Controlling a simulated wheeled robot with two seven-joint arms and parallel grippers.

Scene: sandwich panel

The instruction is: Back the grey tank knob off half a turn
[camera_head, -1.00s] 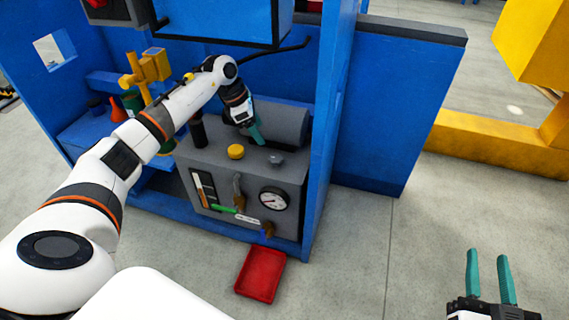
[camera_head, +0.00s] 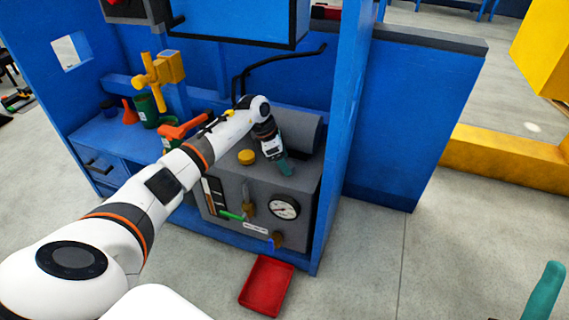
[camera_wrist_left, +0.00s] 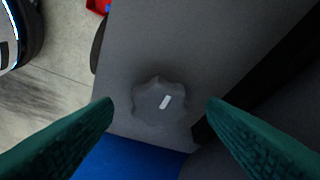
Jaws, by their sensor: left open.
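The grey tank knob (camera_wrist_left: 152,103) shows in the left wrist view as a lobed grey disc on the grey tank top, with a short white mark leaning a little right of upright. My left gripper (camera_head: 285,168) is open over the front right of the tank (camera_head: 228,177) and hides the knob in the head view. In the left wrist view its two green fingers stand apart, one on each side of the knob, with visible gaps and nothing between them touching it. Of my right gripper, only one green finger (camera_head: 543,292) shows at the lower right edge of the head view.
A yellow knob (camera_head: 247,157) sits on the tank top left of my left gripper. The tank front has a gauge (camera_head: 285,208) and a green-handled valve (camera_head: 232,216). A blue post (camera_head: 343,130) stands close on the right. A red tray (camera_head: 266,285) lies on the floor.

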